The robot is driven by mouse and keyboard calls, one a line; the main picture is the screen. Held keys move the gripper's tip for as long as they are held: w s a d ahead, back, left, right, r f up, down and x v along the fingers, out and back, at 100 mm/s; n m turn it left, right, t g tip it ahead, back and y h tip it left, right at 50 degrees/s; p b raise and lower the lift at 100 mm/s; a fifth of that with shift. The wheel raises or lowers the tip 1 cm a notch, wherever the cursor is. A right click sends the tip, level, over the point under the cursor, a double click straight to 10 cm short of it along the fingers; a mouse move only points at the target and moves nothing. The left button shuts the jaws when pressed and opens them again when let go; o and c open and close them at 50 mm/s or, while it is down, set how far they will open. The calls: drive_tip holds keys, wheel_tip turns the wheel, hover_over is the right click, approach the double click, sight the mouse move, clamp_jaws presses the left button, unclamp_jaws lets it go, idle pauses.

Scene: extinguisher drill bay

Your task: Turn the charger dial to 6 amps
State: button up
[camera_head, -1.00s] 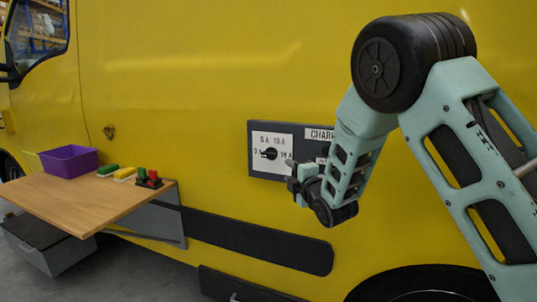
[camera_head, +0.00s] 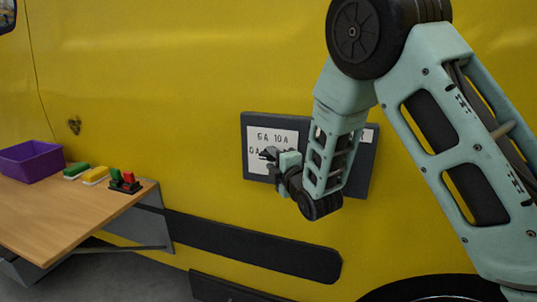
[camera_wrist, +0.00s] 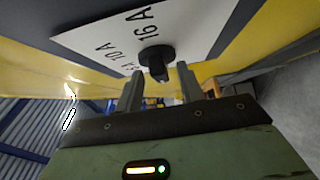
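The charger panel (camera_head: 364,178) is a dark grey board on the yellow van side. Its white dial plate (camera_head: 256,163) carries printed amp marks, with 6 A and 10 A readable along the top. In the wrist view the black dial knob (camera_wrist: 157,57) stands out from the plate, near the 16 A and 10 A marks. My gripper (camera_wrist: 160,70) is open, its two fingers apart on either side of the knob's front, with gaps visible. In the head view my gripper (camera_head: 268,155) covers most of the dial, so its pointer setting cannot be told.
A wooden fold-out shelf (camera_head: 90,212) at the left holds a purple bin (camera_head: 30,161), green and yellow blocks (camera_head: 96,176) and a black piece with red and green parts (camera_head: 124,181). A dark rail (camera_head: 250,245) runs along the van below the panel.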

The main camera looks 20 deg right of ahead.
drive_tip(key=shift+w, duration=0.15)
clamp_jaws()
drive_tip(key=shift+f+b, duration=0.15)
drive_tip(key=shift+b, duration=0.4)
